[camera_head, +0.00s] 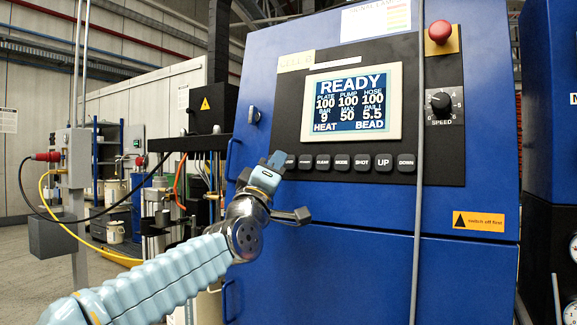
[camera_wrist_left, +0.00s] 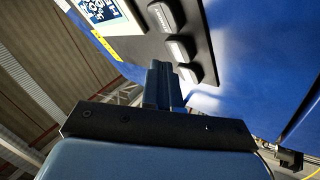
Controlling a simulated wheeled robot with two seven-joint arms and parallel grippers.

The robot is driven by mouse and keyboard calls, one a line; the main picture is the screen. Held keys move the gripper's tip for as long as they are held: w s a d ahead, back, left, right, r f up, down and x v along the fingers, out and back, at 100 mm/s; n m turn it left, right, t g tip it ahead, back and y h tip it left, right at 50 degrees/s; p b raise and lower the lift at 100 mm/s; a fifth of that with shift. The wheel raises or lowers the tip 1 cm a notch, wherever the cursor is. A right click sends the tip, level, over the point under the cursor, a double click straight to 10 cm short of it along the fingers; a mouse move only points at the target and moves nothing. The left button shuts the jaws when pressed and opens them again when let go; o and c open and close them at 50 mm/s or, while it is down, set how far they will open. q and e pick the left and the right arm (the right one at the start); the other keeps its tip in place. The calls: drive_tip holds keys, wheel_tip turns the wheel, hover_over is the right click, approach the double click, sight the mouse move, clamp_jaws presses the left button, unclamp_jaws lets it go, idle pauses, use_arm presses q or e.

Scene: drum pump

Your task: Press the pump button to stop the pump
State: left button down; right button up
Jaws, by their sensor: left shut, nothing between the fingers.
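The blue pump cabinet (camera_head: 370,270) carries a black control panel with a lit screen (camera_head: 352,102) reading READY. A row of dark buttons runs under the screen; MODE (camera_head: 342,163), SHOT (camera_head: 362,162), UP (camera_head: 383,163) and DOWN (camera_head: 405,162) can be read. My left gripper (camera_head: 277,159) is shut and empty at the left end of this row. It hides the leftmost button there. In the left wrist view the shut fingers (camera_wrist_left: 162,80) point at the panel beside several buttons (camera_wrist_left: 178,48). I cannot tell whether they touch one. My right gripper is not in view.
A red mushroom knob (camera_head: 439,32) sits at the panel's top right, above a black speed dial (camera_head: 441,102). A thin grey vertical conduit (camera_head: 418,220) crosses in front of the cabinet. Hoses and posts stand left of the cabinet. An orange warning label (camera_head: 478,221) is at lower right.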

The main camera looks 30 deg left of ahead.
use_arm(q)
drive_tip(key=shift+s+a+r+b, duration=0.1)
drive_tip(key=shift+s+r+b, duration=0.1)
drive_tip(key=shift+s, duration=0.6)
drive_tip(key=shift+s+a+r+b, duration=0.1)
drive_tip(key=shift+s+b, duration=0.15)
drive_tip(key=shift+s, duration=0.6)
drive_tip(key=shift+s+r+b, duration=0.15)
drive_tip(key=shift+s+b, duration=0.05)
drive_tip(key=shift+s, duration=0.6)
